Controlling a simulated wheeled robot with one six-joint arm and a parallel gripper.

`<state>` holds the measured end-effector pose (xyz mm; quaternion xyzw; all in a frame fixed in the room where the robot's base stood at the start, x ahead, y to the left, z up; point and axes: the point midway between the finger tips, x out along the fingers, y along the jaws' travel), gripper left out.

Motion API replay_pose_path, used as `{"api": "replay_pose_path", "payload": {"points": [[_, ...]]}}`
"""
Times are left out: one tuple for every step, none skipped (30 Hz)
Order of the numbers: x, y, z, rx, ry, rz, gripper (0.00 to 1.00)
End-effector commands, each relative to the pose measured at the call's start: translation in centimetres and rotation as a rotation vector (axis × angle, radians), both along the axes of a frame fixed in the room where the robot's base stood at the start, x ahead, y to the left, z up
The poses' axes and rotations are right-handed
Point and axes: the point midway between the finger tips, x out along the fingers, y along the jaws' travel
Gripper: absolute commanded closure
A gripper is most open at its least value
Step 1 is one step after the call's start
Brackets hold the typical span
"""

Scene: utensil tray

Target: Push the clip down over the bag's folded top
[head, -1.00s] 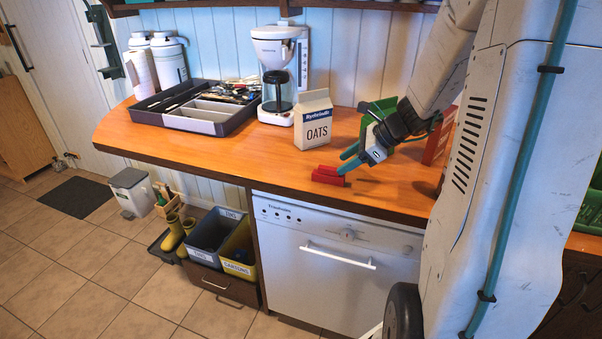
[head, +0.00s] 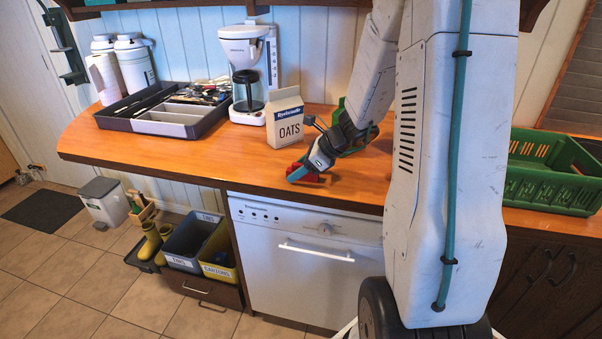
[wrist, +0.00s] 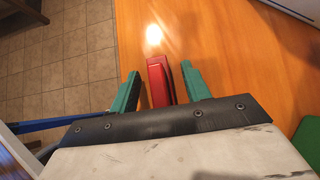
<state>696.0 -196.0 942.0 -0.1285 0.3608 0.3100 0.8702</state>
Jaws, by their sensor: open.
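The red clip (wrist: 157,82) lies on the wooden counter near its front edge. In the wrist view it sits between the two green fingers of my gripper (wrist: 161,72), with a gap on the left and a narrower one on the right. In the head view my gripper (head: 300,172) reaches down over the clip (head: 308,178) and partly hides it. My gripper is open and holds nothing. The white and blue bag marked OATS (head: 284,122) stands upright on the counter, behind and left of my gripper, apart from it.
A dark utensil tray (head: 120,123) lies at the left and a white coffee maker (head: 243,50) stands behind the bag. A green crate (head: 545,195) is at the right. A green object (head: 360,140) is partly hidden behind my arm. Counter left of the clip is clear.

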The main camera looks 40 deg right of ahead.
Motion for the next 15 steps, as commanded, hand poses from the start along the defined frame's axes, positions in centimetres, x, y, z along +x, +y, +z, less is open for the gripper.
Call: {"api": "replay_pose_path", "payload": {"points": [[0.01, 0.06, 0.01, 0.0, 0.0, 0.001, 0.53], [0.01, 0.07, 0.01, 0.0, 0.0, 0.001, 0.53], [0.02, 0.1, 0.02, 0.0, 0.0, 0.001, 0.61], [0.02, 0.12, 0.02, 0.0, 0.0, 0.001, 0.69], [0.02, 0.13, 0.03, -0.001, 0.0, 0.002, 0.78], [0.02, 0.14, 0.04, 0.0, 0.0, 0.003, 0.89], [0.02, 0.14, 0.04, 0.0, 0.0, 0.003, 0.97], [0.02, 0.15, 0.03, 0.0, 0.0, 0.003, 1.0], [0.02, 0.15, 0.04, 0.0, 0.0, 0.003, 1.0], [0.02, 0.15, 0.04, 0.0, 0.0, 0.003, 1.0], [0.02, 0.14, 0.04, 0.0, 0.0, 0.003, 1.0], [0.01, 0.14, 0.04, 0.0, 0.0, 0.003, 1.0], [0.02, 0.13, 0.04, 0.001, -0.001, 0.003, 1.0], [0.01, 0.13, 0.05, 0.001, -0.001, 0.003, 1.0], [0.02, 0.12, 0.06, 0.0, -0.001, 0.002, 1.0]]}}
